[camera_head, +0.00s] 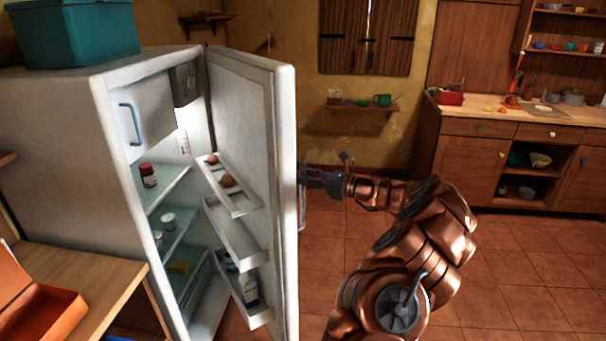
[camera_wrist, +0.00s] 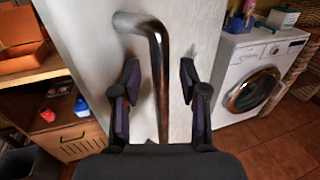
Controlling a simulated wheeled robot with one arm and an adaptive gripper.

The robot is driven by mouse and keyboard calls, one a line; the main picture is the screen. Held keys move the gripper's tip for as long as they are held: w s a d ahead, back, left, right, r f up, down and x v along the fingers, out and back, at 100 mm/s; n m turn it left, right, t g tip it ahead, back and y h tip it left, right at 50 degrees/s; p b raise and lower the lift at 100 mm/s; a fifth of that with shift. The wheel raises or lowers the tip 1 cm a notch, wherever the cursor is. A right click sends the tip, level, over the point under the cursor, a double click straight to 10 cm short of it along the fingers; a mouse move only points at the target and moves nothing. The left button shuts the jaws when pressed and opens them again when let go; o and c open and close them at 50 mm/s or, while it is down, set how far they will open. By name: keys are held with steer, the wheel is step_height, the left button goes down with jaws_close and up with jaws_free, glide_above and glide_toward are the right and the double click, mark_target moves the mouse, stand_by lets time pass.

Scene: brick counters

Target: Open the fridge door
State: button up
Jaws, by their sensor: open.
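The white fridge (camera_head: 70,130) stands at the left in the head view. Its door (camera_head: 284,190) stands wide open, swung out to the right, with its shelved inner side and the lit inside in view. In the wrist view the door's outer face (camera_wrist: 88,50) carries a curved metal handle (camera_wrist: 158,75). My gripper (camera_wrist: 158,90) is open, with one finger on each side of the handle and gaps on both sides. In the head view my gripper (camera_head: 312,178) is at the outer side of the door, partly hidden by the door's edge.
A teal box (camera_head: 75,32) sits on the fridge. A wooden table (camera_head: 95,270) is at the left front. A wooden counter (camera_head: 490,122) stands at the back right. A washing machine (camera_wrist: 250,75) shows in the wrist view. The tiled floor (camera_head: 520,270) at the right is clear.

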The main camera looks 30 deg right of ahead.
steer(key=shift+w+a, duration=0.35)
steer(key=shift+w, duration=0.2)
steer(key=shift+c, duration=0.4)
jaws_close()
